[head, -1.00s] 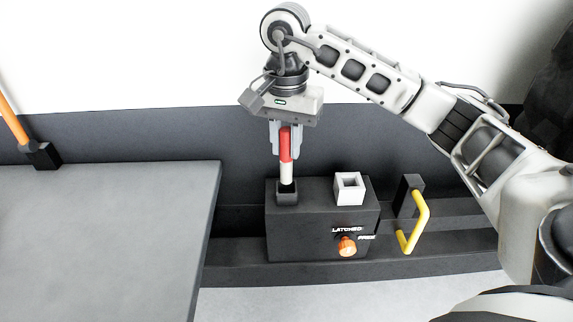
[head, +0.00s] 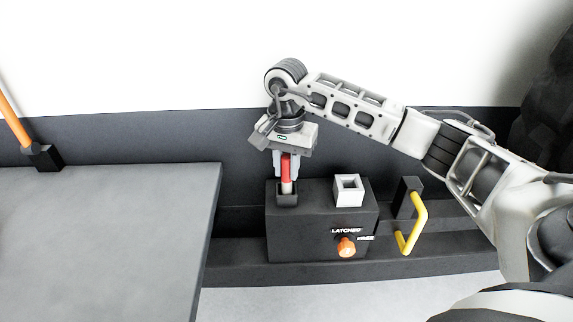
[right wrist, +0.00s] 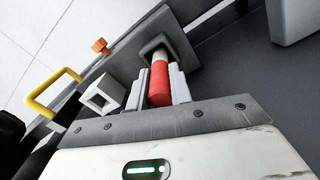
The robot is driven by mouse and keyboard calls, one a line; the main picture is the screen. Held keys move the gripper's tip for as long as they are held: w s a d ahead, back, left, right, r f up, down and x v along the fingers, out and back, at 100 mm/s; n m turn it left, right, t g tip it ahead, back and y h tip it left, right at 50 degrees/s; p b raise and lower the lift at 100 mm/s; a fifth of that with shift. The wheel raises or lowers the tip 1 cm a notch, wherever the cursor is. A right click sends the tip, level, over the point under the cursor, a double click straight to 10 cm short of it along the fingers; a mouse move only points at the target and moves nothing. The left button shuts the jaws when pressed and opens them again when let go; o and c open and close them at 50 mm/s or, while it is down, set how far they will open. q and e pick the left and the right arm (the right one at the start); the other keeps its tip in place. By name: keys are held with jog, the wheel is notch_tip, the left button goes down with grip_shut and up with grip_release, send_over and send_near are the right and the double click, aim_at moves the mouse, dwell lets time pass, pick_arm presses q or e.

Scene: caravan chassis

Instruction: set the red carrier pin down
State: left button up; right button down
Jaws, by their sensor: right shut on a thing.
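The red carrier pin (head: 286,172) stands upright, red above and white below. Its white lower end is in the black square socket (head: 286,200) on the left of the dark box's top. My right gripper (head: 286,168) is shut on the red part, just above the socket. In the right wrist view, the red part of the pin (right wrist: 160,84) lies between the two fingers, and its white end enters the dark socket (right wrist: 165,45). How deep the pin sits inside is hidden. My left gripper is not in view.
A white square socket (head: 348,188) stands on the same dark box (head: 318,222). An orange knob (head: 346,247) with "LATCHED" lettering is on the box's front. A yellow handle (head: 418,225) stands to the right. A grey table (head: 110,235) is at left.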

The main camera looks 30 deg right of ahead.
jog(key=shift+f, duration=0.2)
jog(key=c, duration=1.3)
grip_release()
jog(key=shift+r, duration=0.1)
jog(key=shift+o, duration=0.2)
notch_tip(320, 180, up, 12)
jog(key=shift+r, duration=0.15)
